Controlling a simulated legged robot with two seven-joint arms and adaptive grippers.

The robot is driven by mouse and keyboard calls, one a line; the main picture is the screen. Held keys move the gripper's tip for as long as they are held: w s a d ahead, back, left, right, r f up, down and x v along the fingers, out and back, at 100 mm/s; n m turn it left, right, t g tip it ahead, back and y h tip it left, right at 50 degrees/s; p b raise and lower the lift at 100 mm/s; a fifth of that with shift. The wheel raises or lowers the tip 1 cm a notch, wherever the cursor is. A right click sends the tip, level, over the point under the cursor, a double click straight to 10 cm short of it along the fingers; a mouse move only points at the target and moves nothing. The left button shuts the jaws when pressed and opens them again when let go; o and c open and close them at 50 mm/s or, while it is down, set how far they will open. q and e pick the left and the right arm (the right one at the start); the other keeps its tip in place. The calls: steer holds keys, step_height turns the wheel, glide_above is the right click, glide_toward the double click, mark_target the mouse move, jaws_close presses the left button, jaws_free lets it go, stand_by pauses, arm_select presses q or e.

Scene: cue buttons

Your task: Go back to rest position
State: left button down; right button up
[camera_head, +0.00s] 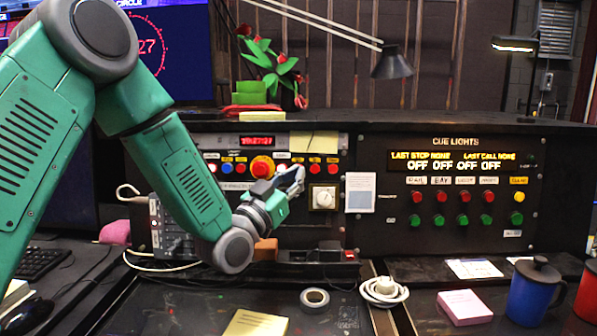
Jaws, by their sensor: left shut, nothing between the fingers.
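My left arm reaches in from the left, and my left gripper (296,178) is shut and empty. It is in front of the left button panel, near the large orange-red button (262,167) and a white dial (323,198). I cannot tell whether it touches the panel. The cue lights panel (446,194) stands to the right, with rows of red and green buttons and one yellow button. Its display shows "LAST STOP NONE" and "LAST CALL NONE", with OFF labels below. My right gripper is not in view.
On the desk are a tape roll (314,299), a coiled white cable (384,290), a pink note block (465,307), a blue mug (534,290) and a yellow pad (255,325). A black lamp (392,63) and a red-flowered plant (272,68) are above the console.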

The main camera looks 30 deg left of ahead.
arm_select(q)
steer(key=shift+s+d, duration=0.2)
steer(key=shift+s, duration=0.1)
